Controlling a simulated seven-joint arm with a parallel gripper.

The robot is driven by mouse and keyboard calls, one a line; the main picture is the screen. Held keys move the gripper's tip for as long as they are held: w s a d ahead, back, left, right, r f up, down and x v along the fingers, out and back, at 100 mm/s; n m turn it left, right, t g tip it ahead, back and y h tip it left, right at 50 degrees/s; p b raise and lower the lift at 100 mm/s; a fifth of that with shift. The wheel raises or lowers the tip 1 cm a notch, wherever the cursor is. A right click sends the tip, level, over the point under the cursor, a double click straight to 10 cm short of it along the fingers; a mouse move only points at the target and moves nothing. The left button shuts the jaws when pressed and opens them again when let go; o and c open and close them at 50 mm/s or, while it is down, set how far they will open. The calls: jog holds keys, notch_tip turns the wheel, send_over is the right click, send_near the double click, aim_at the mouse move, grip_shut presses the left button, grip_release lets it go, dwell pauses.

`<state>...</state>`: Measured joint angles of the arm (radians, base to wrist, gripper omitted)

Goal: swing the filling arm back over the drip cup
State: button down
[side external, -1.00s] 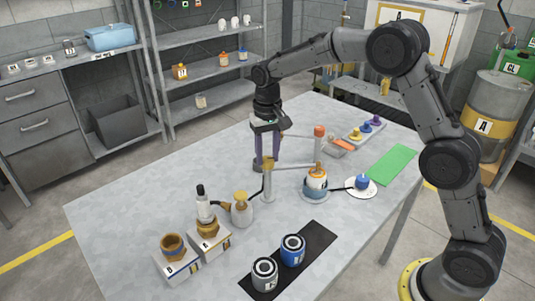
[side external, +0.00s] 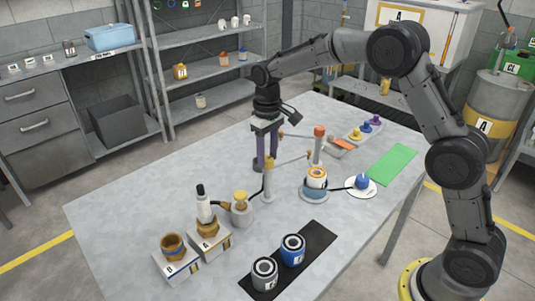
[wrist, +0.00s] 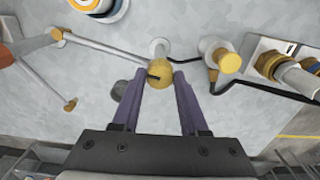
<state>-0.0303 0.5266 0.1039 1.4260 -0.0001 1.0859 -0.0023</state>
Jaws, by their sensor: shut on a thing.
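The filling arm is a thin bar with a yellow knob (wrist: 158,76) on top of a pale post (side external: 269,183). In the side view the bar (side external: 289,161) points right and away from the camera, its tip behind the can (side external: 316,178) and clear of it. My gripper (wrist: 160,78), with purple fingers, is shut on the knob from above. A small dark grey cup (wrist: 119,90), which looks like the drip cup, stands left of the fingers in the wrist view. The bar's tip (wrist: 57,33) is up and left of this cup, not over it.
A second post with an orange-red top (side external: 319,133) carries another thin bar. A pump bottle (side external: 241,208) with a black hose stands left of the filling post. A green mat (side external: 392,164) lies at right.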

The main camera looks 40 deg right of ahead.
jog(key=n, duration=0.7)
jog(key=shift+r, duration=0.1)
jog(key=n, duration=0.6)
jog(key=shift+n, duration=0.4)
jog(key=shift+c, duration=2.1)
grip_release()
notch_tip(320, 180, up, 14)
